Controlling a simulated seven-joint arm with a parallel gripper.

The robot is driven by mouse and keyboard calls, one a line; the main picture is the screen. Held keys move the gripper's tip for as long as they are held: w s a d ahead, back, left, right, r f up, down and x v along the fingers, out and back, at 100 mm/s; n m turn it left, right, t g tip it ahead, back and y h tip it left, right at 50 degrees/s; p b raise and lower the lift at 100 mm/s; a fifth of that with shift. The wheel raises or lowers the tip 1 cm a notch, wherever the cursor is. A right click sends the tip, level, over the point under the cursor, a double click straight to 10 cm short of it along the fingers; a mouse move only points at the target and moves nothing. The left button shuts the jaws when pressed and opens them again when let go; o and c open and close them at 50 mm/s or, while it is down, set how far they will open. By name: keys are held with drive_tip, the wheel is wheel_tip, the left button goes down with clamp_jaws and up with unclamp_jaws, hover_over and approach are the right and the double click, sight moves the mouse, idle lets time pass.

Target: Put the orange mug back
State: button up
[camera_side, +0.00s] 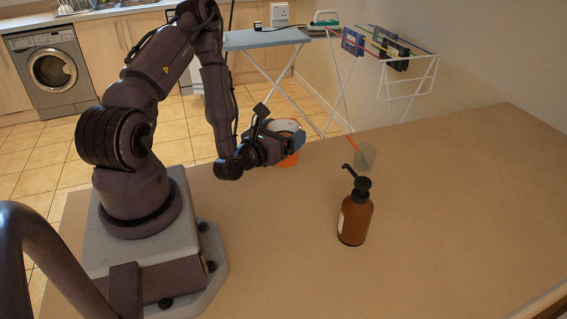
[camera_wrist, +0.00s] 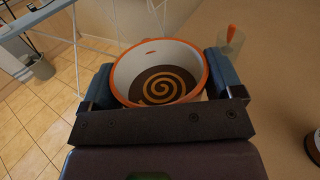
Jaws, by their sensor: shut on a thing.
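The orange mug (camera_wrist: 160,58) sits between the two fingers of my gripper (camera_wrist: 160,92) in the wrist view. Its inside is white with an orange rim, and a tan spiral on dark brown shows at the bottom. In the side view the mug (camera_side: 289,158) is mostly hidden behind my gripper (camera_side: 284,142), with orange showing around the fingers. My gripper is shut on the mug near the far edge of the table. I cannot tell whether the mug touches the table.
A brown pump bottle (camera_side: 355,216) stands mid-table. Behind it is a clear cup (camera_side: 364,158) with an orange stick. The table (camera_side: 460,200) is clear on the right. An ironing board (camera_side: 262,39) and a drying rack (camera_side: 408,82) stand beyond the table.

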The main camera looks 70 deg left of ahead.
drive_tip(key=shift+f, duration=2.8)
drive_tip(key=shift+f, duration=0.2)
drive_tip(key=o, duration=1.1)
drive_tip(key=shift+o, duration=0.2)
drive_tip(key=shift+r, duration=0.1)
